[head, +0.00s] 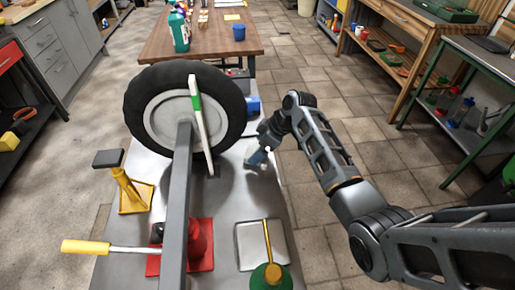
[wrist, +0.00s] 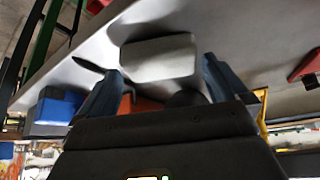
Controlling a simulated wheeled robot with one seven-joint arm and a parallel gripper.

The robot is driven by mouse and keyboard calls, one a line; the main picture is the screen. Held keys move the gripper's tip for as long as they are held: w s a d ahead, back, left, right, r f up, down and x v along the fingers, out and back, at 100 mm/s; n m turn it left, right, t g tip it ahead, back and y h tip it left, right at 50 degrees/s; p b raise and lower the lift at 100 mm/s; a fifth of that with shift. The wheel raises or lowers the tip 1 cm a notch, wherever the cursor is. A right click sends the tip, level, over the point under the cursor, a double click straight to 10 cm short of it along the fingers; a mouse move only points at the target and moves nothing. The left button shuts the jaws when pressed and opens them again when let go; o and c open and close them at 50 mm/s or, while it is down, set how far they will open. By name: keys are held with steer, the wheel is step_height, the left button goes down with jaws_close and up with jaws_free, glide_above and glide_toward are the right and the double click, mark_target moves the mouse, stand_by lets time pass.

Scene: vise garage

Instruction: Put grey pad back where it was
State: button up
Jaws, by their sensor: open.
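A light grey block-like pad (wrist: 158,57) lies on the pale metal bench top in the wrist view, just ahead of and between my fingers. My gripper (wrist: 160,85) is open, one finger to each side of the pad's near end. I cannot tell whether either finger touches it. In the head view my gripper (head: 260,160) is low over the bench, right of the big tyre (head: 135,103). There the pad is too small and covered to make out clearly.
The metal bench (head: 225,205) also holds a yellow stand with a dark top (head: 130,190), a red base (head: 200,245), a shallow grey tray (head: 250,235) and a green piece (head: 270,277). A grey bar (head: 178,210) stands before the tyre. A blue thing (head: 252,105) is behind my gripper.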

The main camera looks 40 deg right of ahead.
steer(key=v, duration=1)
steer(key=shift+s+r, duration=0.15)
steer(key=shift+r, duration=0.15)
